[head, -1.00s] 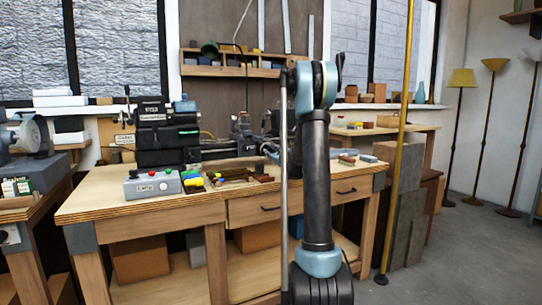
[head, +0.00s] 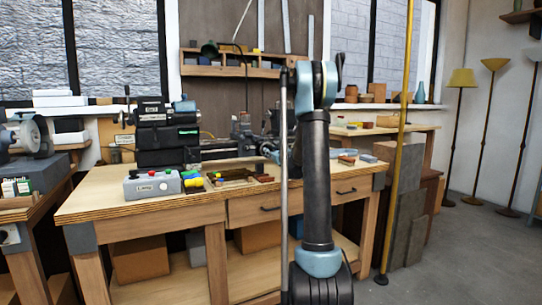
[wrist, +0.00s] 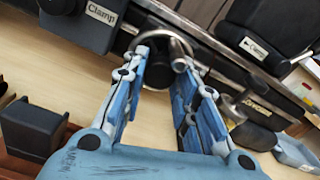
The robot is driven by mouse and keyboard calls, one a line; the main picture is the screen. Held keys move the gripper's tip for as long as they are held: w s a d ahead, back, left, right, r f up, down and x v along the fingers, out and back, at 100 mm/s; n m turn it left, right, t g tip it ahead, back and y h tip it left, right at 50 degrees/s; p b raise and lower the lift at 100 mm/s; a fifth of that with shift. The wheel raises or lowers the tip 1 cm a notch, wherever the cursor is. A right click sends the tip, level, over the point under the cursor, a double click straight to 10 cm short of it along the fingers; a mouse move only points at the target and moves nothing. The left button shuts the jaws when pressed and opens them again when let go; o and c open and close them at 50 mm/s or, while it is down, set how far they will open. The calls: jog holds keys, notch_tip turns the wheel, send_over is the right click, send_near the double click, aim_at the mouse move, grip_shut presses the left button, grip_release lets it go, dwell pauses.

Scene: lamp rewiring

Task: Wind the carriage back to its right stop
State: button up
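The small lathe (head: 168,130) stands on the wooden bench, with its bed running right behind my arm. My arm hides part of the bed, and I cannot clearly make out the carriage or its stop there. In the wrist view a round metal handwheel (wrist: 157,73) with a short crank knob (wrist: 179,47) sits on the lathe front. My gripper (wrist: 163,62) is open, its two blue fingers reaching up to either side of the wheel's lower part. The knob is near the right fingertip; I cannot tell whether they touch.
A dark block labelled "Clamp" (wrist: 82,22) is left of the wheel. Another lever (wrist: 232,104) and a dark labelled block (wrist: 268,35) are to the right. A grey button box (head: 153,187) and a parts tray (head: 236,180) lie on the bench front.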

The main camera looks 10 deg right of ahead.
jog(key=o, duration=0.4)
jog(key=shift+f, duration=0.1)
jog(key=v, duration=1.1)
jog(key=shift+s+d, duration=0.15)
jog(key=shift+s, duration=0.2)
jog(key=s+a+f+n+g, duration=0.2)
jog(key=s+a+n+g, duration=0.15)
jog(key=s+n, duration=0.35)
jog(key=s+a+f+n+g+y, duration=0.15)
jog(key=s+a+n, duration=0.3)
jog(key=s, duration=0.45)
jog(key=s+a+f+n+g, duration=0.3)
jog(key=s+a+n, duration=0.25)
jog(key=s, duration=0.25)
jog(key=s+d+f+n+g+h, duration=0.2)
jog(key=s+d+f+n, duration=0.1)
jog(key=s, duration=0.6)
jog(key=s+d+f+n+g+h, duration=0.2)
jog(key=s+f+n, duration=0.3)
jog(key=s, duration=0.5)
jog(key=s+d+f+n+g+h, duration=0.3)
jog(key=s+f, duration=0.3)
jog(key=s, duration=0.3)
jog(key=shift+s+d+f+n, duration=0.15)
jog(key=shift+d+f+n, duration=0.05)
jog(key=shift+d+n, duration=0.55)
